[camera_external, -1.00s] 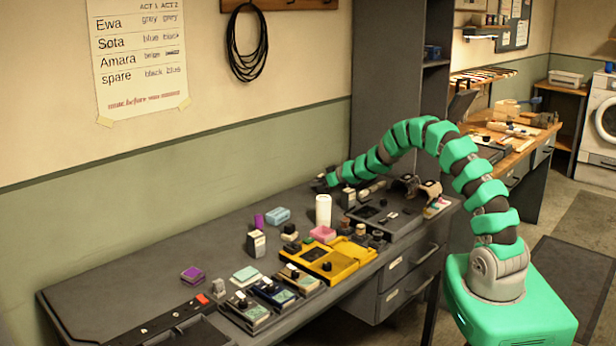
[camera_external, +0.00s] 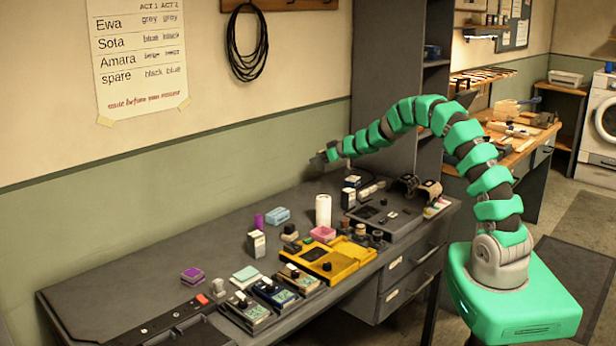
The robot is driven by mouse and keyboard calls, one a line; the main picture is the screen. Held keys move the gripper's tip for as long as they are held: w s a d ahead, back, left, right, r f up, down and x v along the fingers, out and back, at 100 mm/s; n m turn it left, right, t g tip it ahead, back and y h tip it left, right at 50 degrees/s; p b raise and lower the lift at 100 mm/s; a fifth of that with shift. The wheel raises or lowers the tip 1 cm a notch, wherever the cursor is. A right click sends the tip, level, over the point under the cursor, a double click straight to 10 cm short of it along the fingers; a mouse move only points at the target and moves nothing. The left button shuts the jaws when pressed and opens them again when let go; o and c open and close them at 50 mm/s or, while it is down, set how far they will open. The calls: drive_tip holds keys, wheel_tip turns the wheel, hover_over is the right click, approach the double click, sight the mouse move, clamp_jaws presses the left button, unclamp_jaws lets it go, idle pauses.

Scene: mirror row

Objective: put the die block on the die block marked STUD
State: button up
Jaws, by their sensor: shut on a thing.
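My gripper (camera_external: 320,161) is raised a little above the back right part of the bench, at the end of my green arm. It is shut on the die block, a small dark shape at the jaws that is hard to make out. A pale upright block with a dark face (camera_external: 348,199) stands below and to the right of the gripper, apart from it. A similar pale block (camera_external: 256,244) stands farther left on the bench. Their markings are too small to read, so I cannot tell which one says STUD.
A white cylinder (camera_external: 323,210) stands left of the nearer block. A dark panel (camera_external: 388,222), a yellow unit (camera_external: 333,262) and several small boxes crowd the front. A tall grey cabinet (camera_external: 385,80) stands behind. The bench's left rear is clear.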

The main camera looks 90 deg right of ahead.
drive_tip(key=shift+s+a+r+b, duration=0.35)
drive_tip(key=shift+s+a+b, duration=0.05)
drive_tip(key=shift+b, duration=0.05)
drive_tip(key=s+a+r+m+g+h+b, duration=0.1)
drive_tip(key=s+a+b, duration=0.5)
drive_tip(key=s+a, duration=0.5)
drive_tip(key=s+a+r+m+g+h+b, duration=0.1)
drive_tip(key=s+a+b, duration=0.6)
drive_tip(key=a, duration=0.8)
drive_tip(key=w+d, duration=0.3)
drive_tip(key=d, duration=0.1)
drive_tip(key=w+d+f, duration=0.1)
drive_tip(key=w+d, duration=0.2)
drive_tip(key=d, duration=0.1)
drive_tip(key=w+d+p, duration=0.1)
drive_tip(key=w+d, duration=0.3)
drive_tip(key=d, duration=0.1)
drive_tip(key=shift+w+f, duration=0.1)
drive_tip(key=shift+f, duration=0.15)
drive_tip(key=shift+f+b, duration=1.1)
drive_tip(key=shift+f, duration=0.65)
drive_tip(key=shift+f, duration=0.1)
